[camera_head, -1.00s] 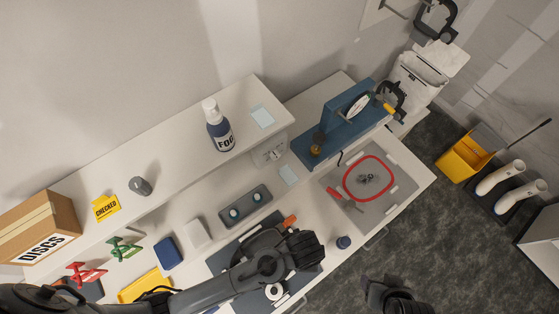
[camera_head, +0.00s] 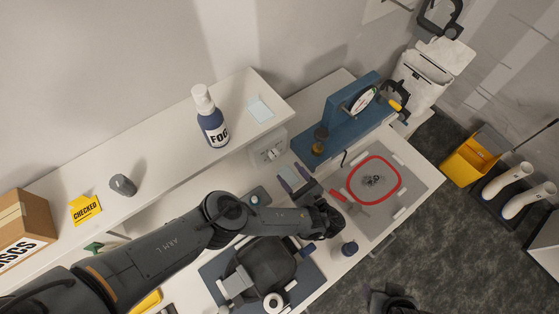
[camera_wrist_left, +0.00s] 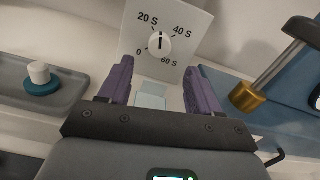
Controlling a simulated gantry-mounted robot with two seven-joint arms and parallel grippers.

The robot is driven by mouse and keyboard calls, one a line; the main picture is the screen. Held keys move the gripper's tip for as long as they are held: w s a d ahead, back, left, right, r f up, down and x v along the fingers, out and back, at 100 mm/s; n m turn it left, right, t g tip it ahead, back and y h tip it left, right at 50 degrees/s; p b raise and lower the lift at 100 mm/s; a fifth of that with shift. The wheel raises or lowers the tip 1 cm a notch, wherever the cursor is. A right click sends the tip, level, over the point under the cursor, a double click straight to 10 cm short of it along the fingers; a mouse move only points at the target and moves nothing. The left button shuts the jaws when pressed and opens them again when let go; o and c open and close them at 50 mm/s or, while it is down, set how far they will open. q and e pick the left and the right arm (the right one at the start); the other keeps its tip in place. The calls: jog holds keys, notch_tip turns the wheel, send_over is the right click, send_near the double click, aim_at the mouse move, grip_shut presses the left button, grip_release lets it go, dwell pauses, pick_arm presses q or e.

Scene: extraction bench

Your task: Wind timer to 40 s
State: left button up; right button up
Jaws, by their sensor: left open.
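The timer (camera_head: 268,150) is a white box set in the front of the raised shelf. In the left wrist view its round white knob (camera_wrist_left: 160,42) sits among the marks 0, 20 S, 40 S and 60 S. The dark line on the knob stands about upright, between 20 S and 40 S; which end is the pointer is unclear. My left gripper (camera_head: 293,179) is open and empty in front of the timer. Its purple fingers (camera_wrist_left: 158,88) are apart, below the knob in the wrist view, not touching it. A dark part, seemingly my right arm (camera_head: 390,302), shows at the bottom edge; its fingers are hidden.
A blue stand (camera_head: 345,125) with a brass part is right of the timer. A FOG bottle (camera_head: 211,118) stands on the shelf above. A red ring (camera_head: 376,158) lies on a grey tray to the right.

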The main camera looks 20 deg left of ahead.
aim_at(276, 157)
pick_arm(q)
jog(key=shift+r+b+x, duration=0.2)
jog(key=shift+b+x, duration=1.15)
jog(key=shift+x, duration=2.4)
jog(key=c, duration=1)
